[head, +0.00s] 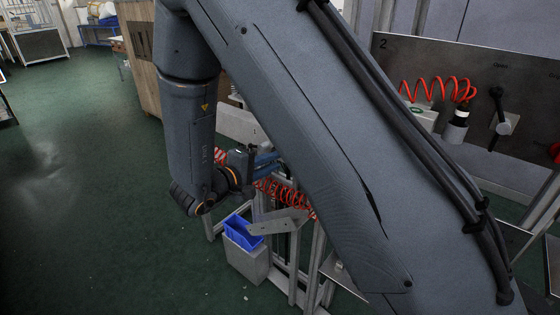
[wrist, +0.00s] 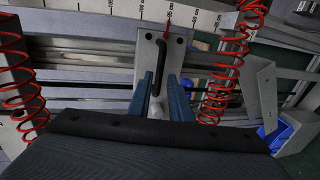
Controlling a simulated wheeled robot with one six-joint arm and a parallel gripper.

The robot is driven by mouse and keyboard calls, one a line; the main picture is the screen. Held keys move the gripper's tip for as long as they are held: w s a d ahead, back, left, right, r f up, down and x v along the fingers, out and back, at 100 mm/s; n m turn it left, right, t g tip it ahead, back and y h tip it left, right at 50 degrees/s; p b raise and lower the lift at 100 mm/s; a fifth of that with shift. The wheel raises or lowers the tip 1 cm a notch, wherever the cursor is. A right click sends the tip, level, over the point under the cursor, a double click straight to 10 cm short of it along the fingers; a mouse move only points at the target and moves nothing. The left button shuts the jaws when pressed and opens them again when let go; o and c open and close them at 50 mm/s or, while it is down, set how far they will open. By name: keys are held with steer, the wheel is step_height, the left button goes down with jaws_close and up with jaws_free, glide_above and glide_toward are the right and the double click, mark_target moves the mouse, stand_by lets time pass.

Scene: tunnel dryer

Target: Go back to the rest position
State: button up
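My gripper (wrist: 160,88) shows in the wrist view with its two blue fingers apart. A black handle (wrist: 160,60) on a pale metal plate (wrist: 146,48) stands in line with the gap between the fingers. Gaps show on both sides of the handle, and no finger visibly touches it. In the head view my gripper (head: 266,160) is partly hidden behind my large grey arm link, near a red coiled hose (head: 285,195).
A blue bin (head: 238,229) stands low beside a metal frame (head: 296,255). A panel (head: 490,85) with a black lever (head: 499,110) and a red coil is at right. Red coils (wrist: 216,95) and a ruler scale (wrist: 200,18) are near my gripper. Green floor at left is clear.

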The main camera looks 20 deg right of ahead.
steer(key=shift+v, duration=0.9)
steer(key=w+m+t+y, duration=0.2)
steer(key=w+y, duration=0.4)
steer(key=s+d+m+g+y, duration=0.1)
steer(key=s+d+g+y, duration=0.1)
steer(key=s, duration=0.7)
steer(key=s+d+f+m+g+y, duration=0.1)
steer(key=s+d+m+g+y, duration=0.1)
steer(key=s+g, duration=0.3)
steer(key=s+d+f+m+g+y, duration=0.1)
steer(key=s+d+m+g+y, duration=0.1)
steer(key=s, duration=1)
steer(key=shift+s+g+y, duration=0.3)
steer(key=shift+s+g, duration=0.05)
steer(key=shift+g, duration=0.35)
steer(key=shift+f, duration=0.15)
